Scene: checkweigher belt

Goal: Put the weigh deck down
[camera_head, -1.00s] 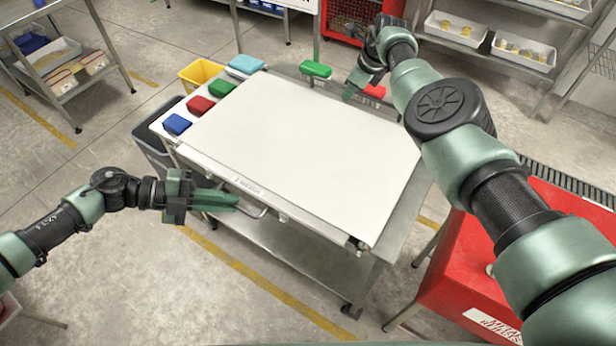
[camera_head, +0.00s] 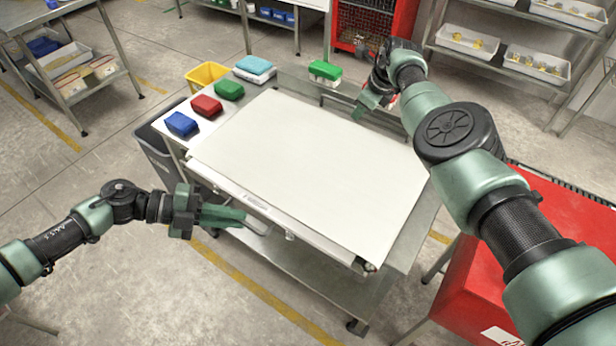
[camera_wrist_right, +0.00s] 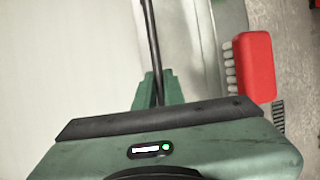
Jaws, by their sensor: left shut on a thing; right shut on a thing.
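The weigh deck (camera_head: 315,170) is a large flat white panel over the steel frame (camera_head: 410,215) of a checkweigher stand. It looks about level; whether it touches the frame, I cannot tell. My left gripper (camera_head: 258,224) is shut on a handle at the deck's near left edge. My right gripper (camera_head: 364,108) is at the deck's far edge and shut on its handle there, mostly hidden by the hand. In the right wrist view my green fingers (camera_wrist_right: 158,92) close around a thin dark bar, with the white deck (camera_wrist_right: 65,70) on the left.
Blue (camera_head: 182,124), red (camera_head: 206,107) and green (camera_head: 229,90) blocks and a cyan pack (camera_head: 254,66) line the stand's left shelf. A green-topped brush (camera_head: 325,71) lies beyond the far edge. A red brush (camera_wrist_right: 254,66) is beside my right gripper. A red cabinet (camera_head: 545,215) stands right.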

